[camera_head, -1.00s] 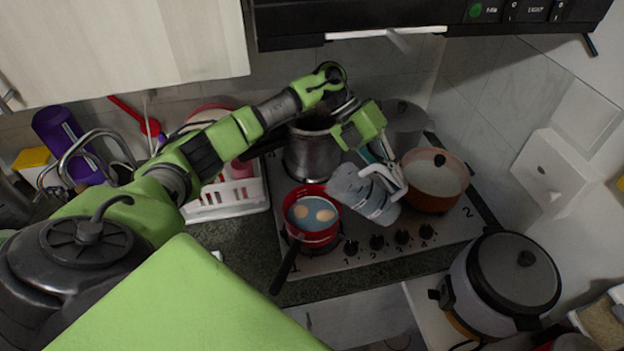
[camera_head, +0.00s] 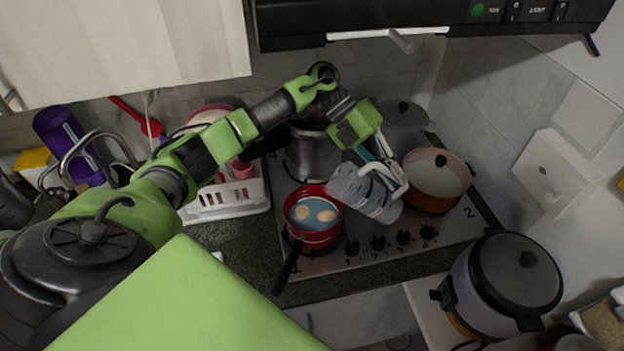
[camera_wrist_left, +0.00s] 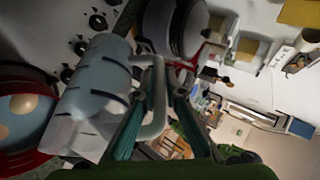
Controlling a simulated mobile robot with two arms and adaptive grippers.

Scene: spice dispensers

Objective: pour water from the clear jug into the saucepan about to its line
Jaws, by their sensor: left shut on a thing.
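The clear jug (camera_head: 366,195), with dark bands on its side, is tilted to the left over the stove. Its lip end is at the right rim of the red saucepan (camera_head: 317,240). My left gripper (camera_head: 386,166) is shut on the jug's pale handle, to the right of the jug body. The saucepan holds bluish water and two egg-like round things. The left wrist view also shows the jug (camera_wrist_left: 100,85), the gripper (camera_wrist_left: 160,92) and the saucepan (camera_wrist_left: 45,76). I cannot make out a stream of water. The saucepan's line cannot be made out.
An orange-brown pot (camera_head: 436,198) stands close right of the jug. A steel pot (camera_head: 312,155) and a grey lidded pot (camera_head: 403,120) stand behind. A rice cooker (camera_head: 505,280) is at the lower right, a white dish rack (camera_head: 230,203) at the left. The hood (camera_head: 420,22) hangs above.

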